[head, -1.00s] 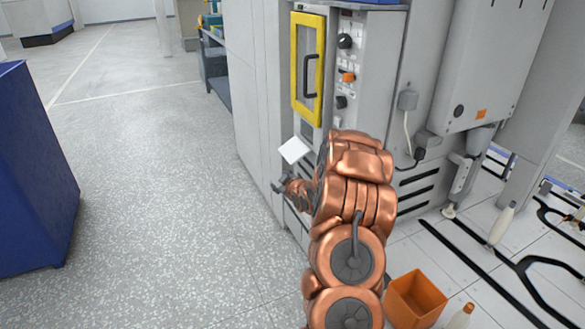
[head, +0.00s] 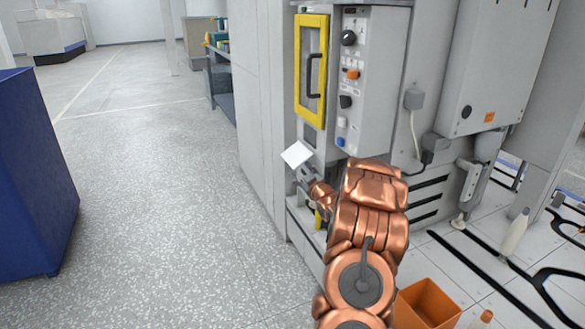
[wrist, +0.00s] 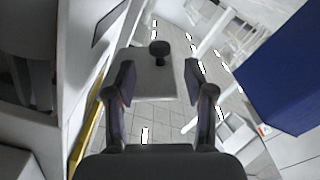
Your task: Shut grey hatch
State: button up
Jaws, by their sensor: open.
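The grey hatch (head: 297,154) is a small pale panel standing out from the front of the tall grey cabinet, below the yellow-framed door; it looks open. In the wrist view the hatch (wrist: 155,88) is a flat grey plate with a black round knob (wrist: 159,48). My gripper (head: 303,171) is just below the hatch in the head view, partly hidden by my wrist. In the wrist view my gripper (wrist: 158,82) is open, with one finger at each side of the plate in the picture. I cannot tell whether the fingers touch it. The hatch opening is hidden.
The yellow-framed door (head: 312,70) with a black handle is above the hatch. A control panel with knobs (head: 348,75) is to its right. An orange bin (head: 428,303) stands on the floor at right. A blue container (head: 32,175) stands at left. The floor between is clear.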

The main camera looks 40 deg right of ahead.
jog(key=shift+b+x, duration=0.8)
jog(key=shift+x, duration=2.5)
grip_shut()
